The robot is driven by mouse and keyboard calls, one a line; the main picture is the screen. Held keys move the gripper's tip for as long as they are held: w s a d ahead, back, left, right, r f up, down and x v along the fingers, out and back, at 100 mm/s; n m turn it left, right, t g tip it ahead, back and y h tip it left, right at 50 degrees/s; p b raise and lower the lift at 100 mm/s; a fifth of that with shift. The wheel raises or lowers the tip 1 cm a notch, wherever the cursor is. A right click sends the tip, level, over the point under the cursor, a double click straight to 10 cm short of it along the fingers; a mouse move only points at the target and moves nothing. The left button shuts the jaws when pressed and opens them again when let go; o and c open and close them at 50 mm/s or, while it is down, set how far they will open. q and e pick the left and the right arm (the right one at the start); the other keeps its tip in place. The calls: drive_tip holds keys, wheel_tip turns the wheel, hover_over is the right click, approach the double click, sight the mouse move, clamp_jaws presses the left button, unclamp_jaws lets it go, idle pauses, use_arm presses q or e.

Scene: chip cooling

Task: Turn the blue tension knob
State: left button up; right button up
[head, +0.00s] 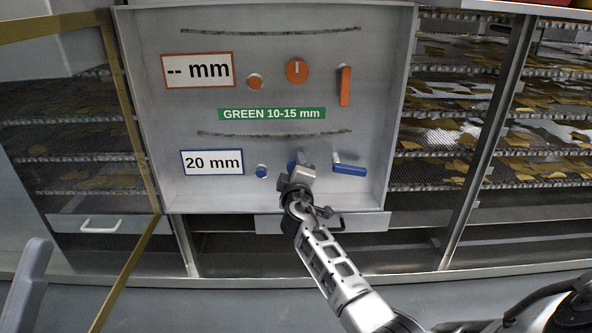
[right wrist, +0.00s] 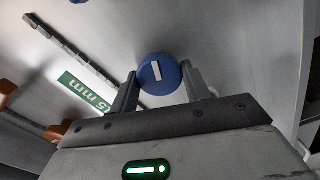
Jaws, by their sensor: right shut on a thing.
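The blue tension knob (right wrist: 160,74) is a round blue disc with a white line mark in the right wrist view. My right gripper (right wrist: 158,84) is shut on it, with one finger on each side. In the head view my right gripper (head: 297,172) reaches up to the panel (head: 225,190) and covers most of the knob; a blue edge (head: 291,163) shows. The lower display (head: 212,162) reads 20 mm. The green label (head: 272,114) reads GREEN 10-15 mm. My left gripper is not in view.
A blue button (head: 262,172) is left of the gripper and a blue lever (head: 350,170) is right of it. Above are an orange knob (head: 296,71), an orange button (head: 255,82), an orange lever (head: 345,86) and a "-- mm" display (head: 197,70). Chip racks (head: 440,130) flank the panel.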

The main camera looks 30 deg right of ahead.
drive_tip(key=shift+m, duration=1.3)
drive_tip(key=shift+m, duration=0.3)
drive_tip(key=shift+a, duration=0.1)
drive_tip(key=o, duration=1)
